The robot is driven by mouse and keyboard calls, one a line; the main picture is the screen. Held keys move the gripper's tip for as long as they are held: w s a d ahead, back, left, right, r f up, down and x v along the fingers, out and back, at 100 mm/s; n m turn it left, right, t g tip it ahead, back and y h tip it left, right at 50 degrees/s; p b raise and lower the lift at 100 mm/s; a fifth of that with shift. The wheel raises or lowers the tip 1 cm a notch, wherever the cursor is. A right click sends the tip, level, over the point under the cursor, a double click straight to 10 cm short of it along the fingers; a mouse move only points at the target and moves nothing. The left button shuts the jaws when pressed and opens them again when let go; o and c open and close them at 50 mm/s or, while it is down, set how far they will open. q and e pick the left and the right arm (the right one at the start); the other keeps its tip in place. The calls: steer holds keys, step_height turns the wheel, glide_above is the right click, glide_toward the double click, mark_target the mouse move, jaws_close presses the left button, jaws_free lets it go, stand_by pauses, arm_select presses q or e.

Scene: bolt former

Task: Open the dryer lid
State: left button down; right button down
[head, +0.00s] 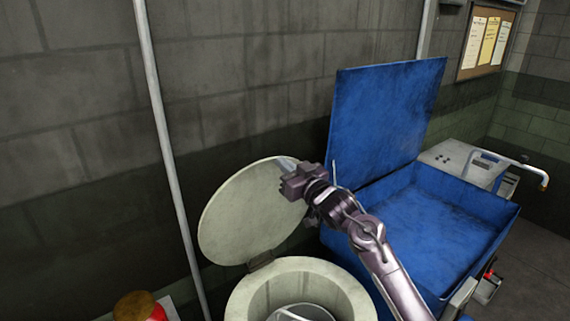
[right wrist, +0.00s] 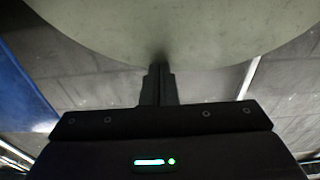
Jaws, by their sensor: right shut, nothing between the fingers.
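The dryer (head: 298,285) is a round, cream-coloured drum at the bottom centre of the head view. Its round lid (head: 245,212) stands raised and tilted back on the hinge (head: 261,261) at the drum's rear left rim, so the drum mouth is uncovered. My right gripper (head: 290,180) is at the lid's upper right edge. In the right wrist view its fingers (right wrist: 158,84) are together, with nothing between them, and their tips reach the pale lid (right wrist: 170,25). I cannot tell whether they touch it. My left gripper is not in view.
A blue bin (head: 440,225) with its blue lid (head: 385,120) raised stands right of the dryer. A grey block wall (head: 90,150) with a vertical pipe (head: 165,140) is close behind. Something metallic (head: 300,313) sits inside the drum.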

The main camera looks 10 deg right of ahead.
steer(key=w+a+g+p, duration=0.1)
steer(key=w+a+p, duration=0.1)
steer(key=w, duration=0.4)
steer(key=shift+w+a+r+g+h, duration=0.15)
steer(key=shift+a+r+g+h, duration=0.15)
steer(key=shift+r+g, duration=0.15)
steer(key=shift+p, duration=0.4)
